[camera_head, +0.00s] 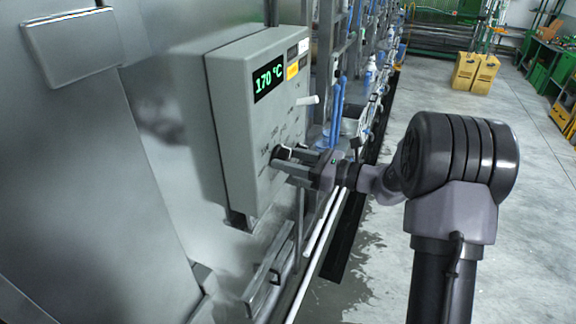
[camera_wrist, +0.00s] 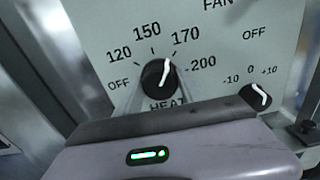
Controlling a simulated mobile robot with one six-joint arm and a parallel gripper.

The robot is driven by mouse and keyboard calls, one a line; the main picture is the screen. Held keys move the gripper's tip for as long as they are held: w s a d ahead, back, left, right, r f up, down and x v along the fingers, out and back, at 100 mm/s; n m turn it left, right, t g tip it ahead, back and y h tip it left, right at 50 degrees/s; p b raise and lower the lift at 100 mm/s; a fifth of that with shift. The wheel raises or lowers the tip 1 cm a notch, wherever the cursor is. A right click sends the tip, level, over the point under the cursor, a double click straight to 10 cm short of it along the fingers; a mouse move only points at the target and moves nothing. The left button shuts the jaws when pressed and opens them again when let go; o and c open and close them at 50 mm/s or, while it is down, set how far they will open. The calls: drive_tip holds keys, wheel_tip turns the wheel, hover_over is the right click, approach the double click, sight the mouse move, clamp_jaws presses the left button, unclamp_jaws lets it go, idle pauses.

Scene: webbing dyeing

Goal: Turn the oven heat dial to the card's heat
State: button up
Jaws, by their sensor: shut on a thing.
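The grey oven control box (camera_head: 236,150) shows a green "170 °C" on its black display (camera_head: 269,79). The black heat dial (camera_wrist: 156,76) is in the wrist view, with marks OFF, 120, 150, 170 and 200 around it. Its white pointer points up and slightly right, towards the 170 mark. In the head view my gripper (camera_head: 279,161) reaches the lower part of the box front and is shut on the heat dial. No heat card can be read in either view.
A smaller dial (camera_wrist: 257,96) marked -10, 0, +10 sits right of the heat dial. A pale lever (camera_head: 307,100) sticks out above my gripper. Blue-topped fittings and pipes stand behind the box. The floor (camera_head: 530,180) to the right is open.

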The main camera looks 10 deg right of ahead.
drive_tip(key=n+b, duration=0.2)
drive_tip(key=b, duration=0.1)
drive_tip(key=n+b, duration=0.2)
drive_tip(key=b, duration=0.1)
drive_tip(key=shift+f+n+b, duration=0.3)
drive_tip(key=shift+f, duration=0.05)
drive_tip(key=n+b, duration=0.4)
drive_tip(key=b, duration=0.3)
drive_tip(key=shift+n, duration=0.3)
drive_tip(key=n+b, duration=0.4)
drive_tip(key=b, duration=0.3)
drive_tip(key=shift+r+n, duration=0.1)
drive_tip(key=shift+n, duration=0.3)
drive_tip(key=shift+r+n+b, duration=0.1)
drive_tip(key=shift+n+b, duration=0.7)
drive_tip(key=shift+b, duration=0.35)
drive_tip(key=shift+r+n, duration=0.15)
drive_tip(key=shift+n, duration=0.15)
drive_tip(key=o, duration=1.4)
drive_tip(key=shift+c, duration=0.2)
drive_tip(key=shift+d, duration=0.1)
